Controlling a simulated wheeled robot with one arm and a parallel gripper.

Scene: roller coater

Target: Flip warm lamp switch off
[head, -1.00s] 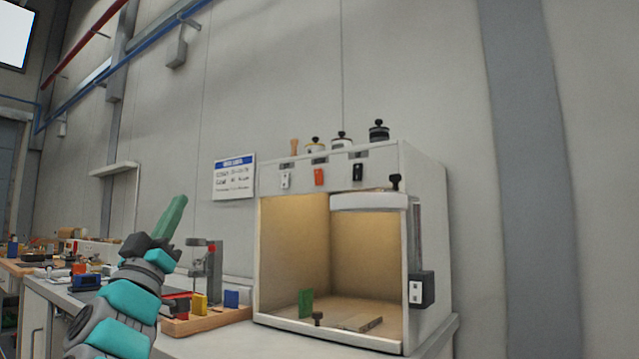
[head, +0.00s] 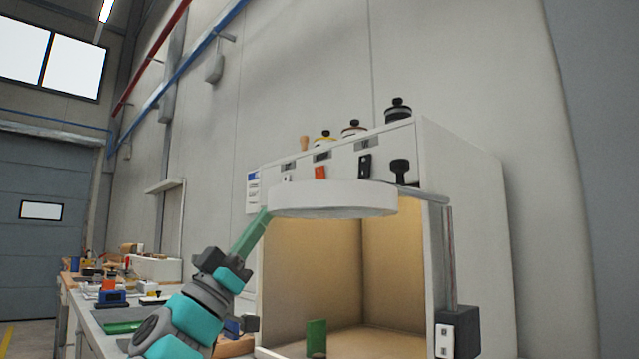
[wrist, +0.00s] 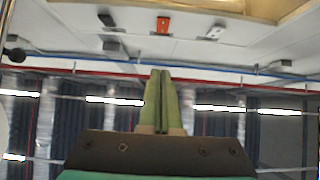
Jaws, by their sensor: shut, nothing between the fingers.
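The cabinet's top front panel carries a white switch (head: 287,167), an orange switch (head: 320,172) and a black switch (head: 365,165). The labels above them are too small to read, so I cannot tell which is the warm lamp's. The wrist view shows black (wrist: 110,19), orange (wrist: 162,25) and white (wrist: 213,32) switches, upside down. The cabinet interior is lit warm yellow. My gripper (head: 265,213), with green fingers, is shut and empty at the cabinet's front left, below the panel. In the wrist view its fingertips (wrist: 160,73) appear apart from the switches.
A round white lamp head (head: 332,200) juts out before the panel, close to my fingertips in the picture. A box with a white switch (head: 445,340) is on the cabinet's right post. A green block (head: 317,337) stands inside. Several knobbed jars, one a dark jar (head: 398,109), stand on top.

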